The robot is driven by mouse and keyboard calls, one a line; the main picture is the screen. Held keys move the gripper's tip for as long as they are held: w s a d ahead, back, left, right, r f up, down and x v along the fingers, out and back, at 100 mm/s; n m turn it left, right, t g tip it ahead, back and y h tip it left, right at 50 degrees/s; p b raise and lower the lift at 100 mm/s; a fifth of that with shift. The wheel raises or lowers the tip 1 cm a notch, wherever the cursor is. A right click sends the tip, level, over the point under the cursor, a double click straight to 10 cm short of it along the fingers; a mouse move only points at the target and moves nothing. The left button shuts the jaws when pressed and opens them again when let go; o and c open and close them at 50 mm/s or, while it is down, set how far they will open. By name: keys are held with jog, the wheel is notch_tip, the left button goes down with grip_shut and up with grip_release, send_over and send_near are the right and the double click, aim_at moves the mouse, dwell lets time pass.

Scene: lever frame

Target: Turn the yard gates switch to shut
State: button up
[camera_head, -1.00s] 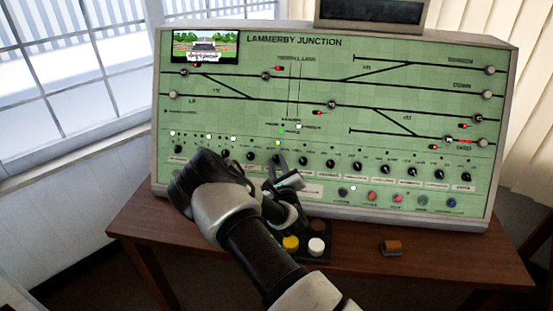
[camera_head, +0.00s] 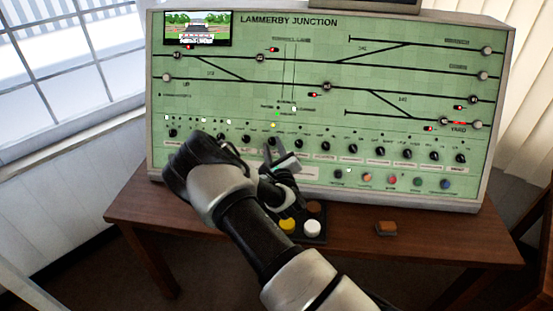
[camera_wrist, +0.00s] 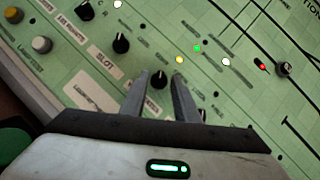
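The green control panel (camera_head: 230,100) carries a row of black rotary knobs along its lower part. My gripper (camera_head: 273,148) is at this row, left of the middle. In the wrist view its two fingers (camera_wrist: 163,80) stand apart on either side of one black knob (camera_wrist: 159,80). The fingertips are close to the knob, and I cannot tell whether they touch it. The label of this knob is hidden or too blurred to read, so I cannot confirm that it is the yard gates switch. A lit yellow lamp (camera_wrist: 180,60) is just above it.
Neighbouring black knobs (camera_wrist: 121,44) sit close on either side. Below the row are coloured buttons (camera_head: 392,180). On the wooden desk (camera_head: 450,240) are a box with yellow and white buttons (camera_head: 312,228) and a small brown block (camera_head: 386,228). A window is at left.

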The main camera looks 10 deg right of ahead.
jog(key=s, duration=1.7)
jog(key=shift+w+r, duration=0.1)
